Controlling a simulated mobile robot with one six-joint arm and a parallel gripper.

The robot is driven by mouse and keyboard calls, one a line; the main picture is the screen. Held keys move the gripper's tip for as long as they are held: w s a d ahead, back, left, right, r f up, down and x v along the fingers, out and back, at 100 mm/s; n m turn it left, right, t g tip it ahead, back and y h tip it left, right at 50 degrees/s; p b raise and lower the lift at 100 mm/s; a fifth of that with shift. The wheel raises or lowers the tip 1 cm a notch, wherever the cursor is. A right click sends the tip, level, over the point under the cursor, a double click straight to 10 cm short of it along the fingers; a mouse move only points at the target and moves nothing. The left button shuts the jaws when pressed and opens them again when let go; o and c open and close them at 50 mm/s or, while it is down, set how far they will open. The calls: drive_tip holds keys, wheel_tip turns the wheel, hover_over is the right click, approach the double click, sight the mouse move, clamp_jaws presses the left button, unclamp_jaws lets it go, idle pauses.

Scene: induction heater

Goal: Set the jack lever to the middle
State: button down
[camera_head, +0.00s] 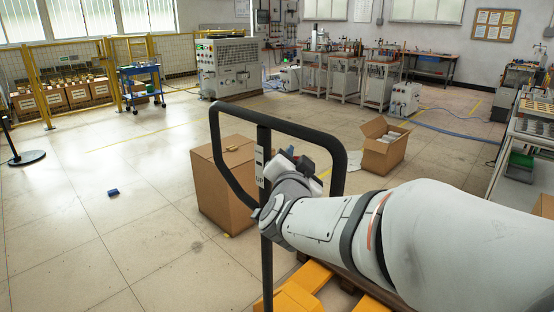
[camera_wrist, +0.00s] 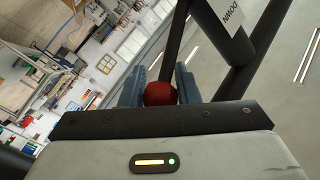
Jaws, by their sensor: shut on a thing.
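The pallet jack's black handle (camera_head: 348,178) stands upright as a loop in front of me. It also shows in the wrist view (camera_wrist: 228,35), with a white label reading DOWN. The jack lever's red knob (camera_wrist: 160,95) sits between the blue-grey fingers of my gripper (camera_wrist: 160,78), which is shut on it. In the head view my gripper (camera_head: 298,162) is inside the handle loop, and the knob is hidden there. The lever's angle cannot be read clearly.
A large cardboard box (camera_head: 222,185) stands behind the handle. An open carton (camera_head: 384,150) is on the floor to the right. Yellow forks (camera_head: 292,298) lie low near the front.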

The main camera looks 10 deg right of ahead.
drive_tip(key=f+m+b, duration=0.1)
drive_tip(key=b, duration=0.4)
drive_tip(key=f+m+t+h+b, duration=0.1)
drive_tip(key=b, duration=0.4)
drive_tip(key=f+m+t+b, duration=0.1)
drive_tip(key=m+b, duration=0.1)
drive_tip(key=b, duration=0.3)
drive_tip(key=shift+s+d+f+h+b, duration=0.2)
drive_tip(key=shift+s+f+h+b, duration=0.1)
drive_tip(key=shift+s+f+b, duration=0.1)
drive_tip(key=shift+r, duration=0.2)
drive_tip(key=c, duration=1.1)
unclamp_jaws()
drive_tip(key=shift+t, duration=0.3)
